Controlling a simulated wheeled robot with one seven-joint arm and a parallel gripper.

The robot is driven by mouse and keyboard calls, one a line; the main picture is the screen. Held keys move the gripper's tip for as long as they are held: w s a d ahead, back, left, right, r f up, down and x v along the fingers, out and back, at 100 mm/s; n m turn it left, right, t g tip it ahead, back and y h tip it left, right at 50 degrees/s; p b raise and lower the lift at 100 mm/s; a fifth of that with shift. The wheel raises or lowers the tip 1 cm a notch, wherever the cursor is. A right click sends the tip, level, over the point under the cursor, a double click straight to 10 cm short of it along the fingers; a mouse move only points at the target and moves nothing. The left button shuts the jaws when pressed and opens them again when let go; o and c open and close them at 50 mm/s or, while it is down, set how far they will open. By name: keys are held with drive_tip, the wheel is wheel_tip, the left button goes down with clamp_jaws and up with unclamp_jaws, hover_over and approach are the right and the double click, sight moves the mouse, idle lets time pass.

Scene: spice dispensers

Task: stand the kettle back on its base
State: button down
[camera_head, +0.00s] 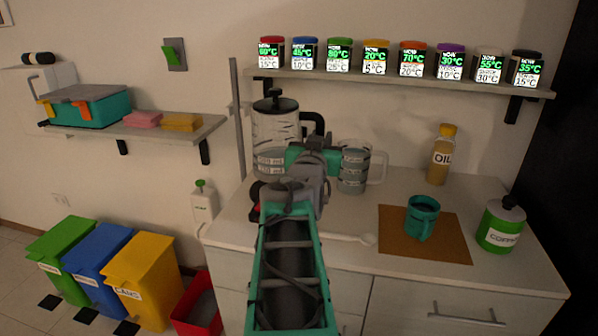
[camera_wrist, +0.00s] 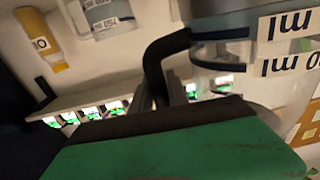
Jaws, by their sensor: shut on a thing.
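The kettle (camera_head: 275,130) is a clear jug with a black lid, a black handle and "ml" marks, at the back left of the counter. It looks upright in the head view. My gripper (camera_head: 316,146) is at its right side, shut on the black handle. In the wrist view the handle (camera_wrist: 160,52) runs down to the dark fingers of my gripper (camera_wrist: 176,90), and the marked kettle wall (camera_wrist: 235,50) is to the right. My arm hides the kettle's bottom, so I cannot tell what it rests on. The base cannot be made out clearly.
A measuring jug (camera_head: 353,180) stands close right of my gripper. A white spoon (camera_head: 350,238), a teal mug (camera_head: 422,212) on a brown mat (camera_head: 395,243), an oil bottle (camera_head: 441,158) and a green canister (camera_head: 500,228) share the counter. A spice shelf (camera_head: 400,80) hangs above.

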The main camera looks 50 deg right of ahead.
drive_tip(key=w+d+f, duration=0.7)
drive_tip(key=f, duration=0.4)
drive_tip(key=shift+w+b, duration=0.35)
drive_tip(key=shift+d+f, duration=0.1)
drive_tip(key=c, duration=1.7)
unclamp_jaws()
drive_tip(key=shift+f, duration=0.25)
drive_tip(key=shift+c, duration=0.2)
drive_tip(key=o, duration=0.4)
drive_tip(key=shift+o, duration=0.2)
drive_tip(key=shift+r, duration=0.1)
